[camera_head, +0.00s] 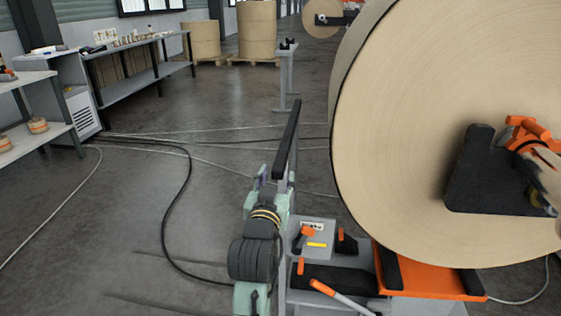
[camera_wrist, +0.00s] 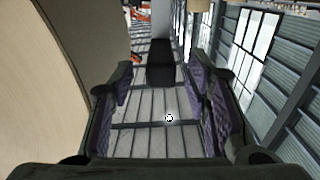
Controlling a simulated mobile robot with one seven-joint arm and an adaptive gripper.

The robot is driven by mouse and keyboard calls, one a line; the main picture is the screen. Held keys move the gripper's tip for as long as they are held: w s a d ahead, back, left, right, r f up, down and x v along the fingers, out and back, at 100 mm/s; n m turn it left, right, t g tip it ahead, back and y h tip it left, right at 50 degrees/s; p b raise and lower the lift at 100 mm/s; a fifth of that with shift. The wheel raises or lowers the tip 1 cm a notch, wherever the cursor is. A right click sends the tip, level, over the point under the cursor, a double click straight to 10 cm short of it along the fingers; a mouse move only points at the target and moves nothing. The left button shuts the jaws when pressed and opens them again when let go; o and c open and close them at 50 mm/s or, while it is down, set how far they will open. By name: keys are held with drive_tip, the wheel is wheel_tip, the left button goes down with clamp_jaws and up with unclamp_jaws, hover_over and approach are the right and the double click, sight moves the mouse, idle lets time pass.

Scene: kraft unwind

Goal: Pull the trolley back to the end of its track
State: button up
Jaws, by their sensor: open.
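The trolley (camera_head: 318,262) is a low grey frame with orange levers, beside the huge kraft roll (camera_head: 400,130). A long black bar (camera_head: 287,140), apparently its handle, rises at its left. My gripper (camera_head: 274,178) is at the near, lower end of this bar, with its fingers apart. In the wrist view my gripper (camera_wrist: 165,105) is open, with purple-grey pads on both sides. A black block (camera_wrist: 160,62), probably the bar, shows between and beyond the fingers. I cannot tell whether either finger touches it. The roll (camera_wrist: 55,70) fills the left of that view.
An orange platform (camera_head: 440,285) with black rails lies below the roll. A grey stand (camera_head: 286,78) is farther back. Shelves (camera_head: 140,50) line the left wall. Cables (camera_head: 165,215) lie on the floor; otherwise the floor at left is open.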

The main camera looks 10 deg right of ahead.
sight(280, 163)
drive_tip(key=p+x, duration=0.1)
drive_tip(key=x, duration=0.6)
drive_tip(key=shift+w+p, duration=0.1)
drive_tip(key=shift+p, duration=0.2)
drive_tip(key=shift+c, duration=0.5)
clamp_jaws()
